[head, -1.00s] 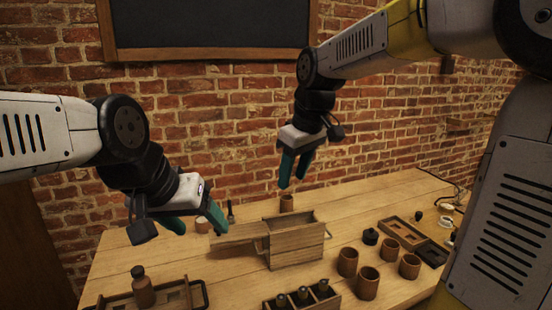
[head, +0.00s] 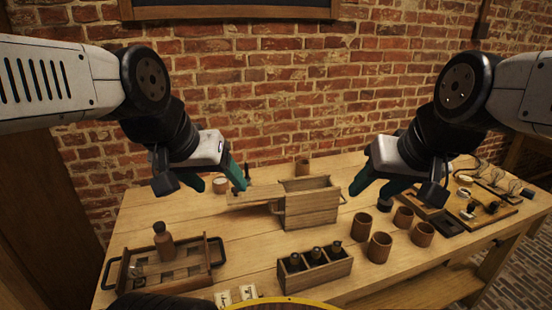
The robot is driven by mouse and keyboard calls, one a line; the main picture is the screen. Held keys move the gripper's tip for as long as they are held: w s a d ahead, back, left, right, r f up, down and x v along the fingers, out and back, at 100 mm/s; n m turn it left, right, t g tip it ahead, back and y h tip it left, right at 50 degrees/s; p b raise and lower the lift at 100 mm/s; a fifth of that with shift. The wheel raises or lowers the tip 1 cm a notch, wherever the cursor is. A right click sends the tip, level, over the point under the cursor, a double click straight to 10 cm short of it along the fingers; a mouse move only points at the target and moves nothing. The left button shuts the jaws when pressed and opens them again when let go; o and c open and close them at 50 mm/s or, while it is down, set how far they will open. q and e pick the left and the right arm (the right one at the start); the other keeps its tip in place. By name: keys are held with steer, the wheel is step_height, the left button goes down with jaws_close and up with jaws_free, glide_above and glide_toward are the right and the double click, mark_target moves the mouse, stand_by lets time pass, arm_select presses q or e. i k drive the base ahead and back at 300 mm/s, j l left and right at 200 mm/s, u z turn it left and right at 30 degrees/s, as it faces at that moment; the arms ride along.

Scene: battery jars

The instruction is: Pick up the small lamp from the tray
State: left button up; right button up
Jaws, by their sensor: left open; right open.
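A wooden tray (head: 509,211) at the right of the table holds several small parts. One is a small pale and dark piece (head: 469,208) that may be the small lamp; it is too small to tell. My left gripper (head: 220,183) is open and empty, in the air left of the wooden box. My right gripper (head: 382,188) is open and empty, in the air right of the box and left of the tray, apart from the parts.
A wooden box (head: 312,208) with an open top stands mid-table. Brown cups (head: 380,247) stand front right. A three-slot holder (head: 318,272) with dark bottles is at the front. A handled tray (head: 190,284) with a brown bottle (head: 163,240) is at left.

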mark_target(133, 271)
steer(key=j+u, duration=0.15)
steer(key=u, duration=0.25)
steer(key=k+j+u, duration=0.1)
steer(key=j+u, duration=0.15)
steer(key=u, duration=0.2)
steer(key=j+u, duration=0.2)
steer(key=u, duration=0.2)
steer(key=l+u, duration=0.35)
steer(key=k+l+u, duration=0.15)
steer(key=u, duration=0.15)
steer(key=k+l+u, duration=0.15)
steer(key=l+u, duration=0.2)
